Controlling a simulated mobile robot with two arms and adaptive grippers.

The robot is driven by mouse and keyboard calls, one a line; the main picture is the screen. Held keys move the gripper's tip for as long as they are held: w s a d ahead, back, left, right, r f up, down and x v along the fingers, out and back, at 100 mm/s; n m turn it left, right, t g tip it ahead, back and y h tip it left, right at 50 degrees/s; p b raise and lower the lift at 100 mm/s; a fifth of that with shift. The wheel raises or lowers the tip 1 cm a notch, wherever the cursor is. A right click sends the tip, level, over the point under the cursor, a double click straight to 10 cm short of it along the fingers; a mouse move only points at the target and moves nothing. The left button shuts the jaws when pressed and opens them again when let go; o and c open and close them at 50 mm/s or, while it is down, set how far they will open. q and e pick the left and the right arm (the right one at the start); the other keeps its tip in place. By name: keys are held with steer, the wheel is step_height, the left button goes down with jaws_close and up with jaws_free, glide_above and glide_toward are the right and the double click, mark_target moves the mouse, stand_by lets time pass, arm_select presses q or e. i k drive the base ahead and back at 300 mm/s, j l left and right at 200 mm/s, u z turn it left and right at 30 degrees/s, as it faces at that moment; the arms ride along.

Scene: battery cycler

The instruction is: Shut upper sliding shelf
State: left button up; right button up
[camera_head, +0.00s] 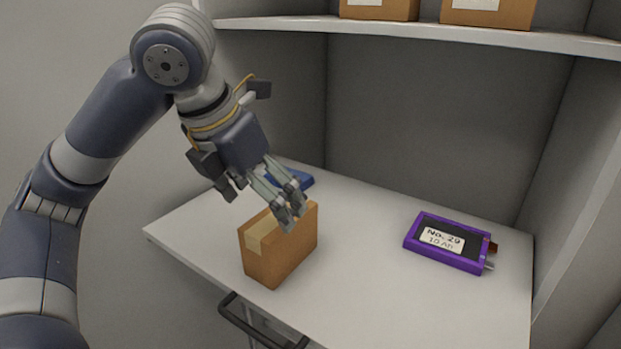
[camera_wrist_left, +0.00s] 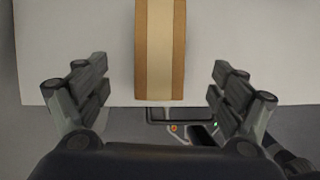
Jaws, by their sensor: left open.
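The sliding shelf (camera_head: 375,275) is a white board that sticks out from the grey cabinet, with a dark bar handle (camera_head: 262,322) below its front edge. The handle also shows in the left wrist view (camera_wrist_left: 172,121), under the shelf edge. My left gripper (camera_head: 265,205) is open and empty, above and close to a brown box on the shelf. In the left wrist view its fingers (camera_wrist_left: 160,95) stand apart on either side of the box, and I cannot tell their height over it. My right gripper is in neither view.
On the shelf are the brown cardboard box (camera_head: 283,248), a purple battery labelled No. 29 (camera_head: 447,243) and a blue object (camera_head: 293,178) partly hidden by my gripper. A fixed shelf (camera_head: 420,32) with two boxes (camera_head: 488,12) is above. Cabinet walls flank the back.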

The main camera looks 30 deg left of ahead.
mark_target(360, 289)
steer(key=k, duration=1.5)
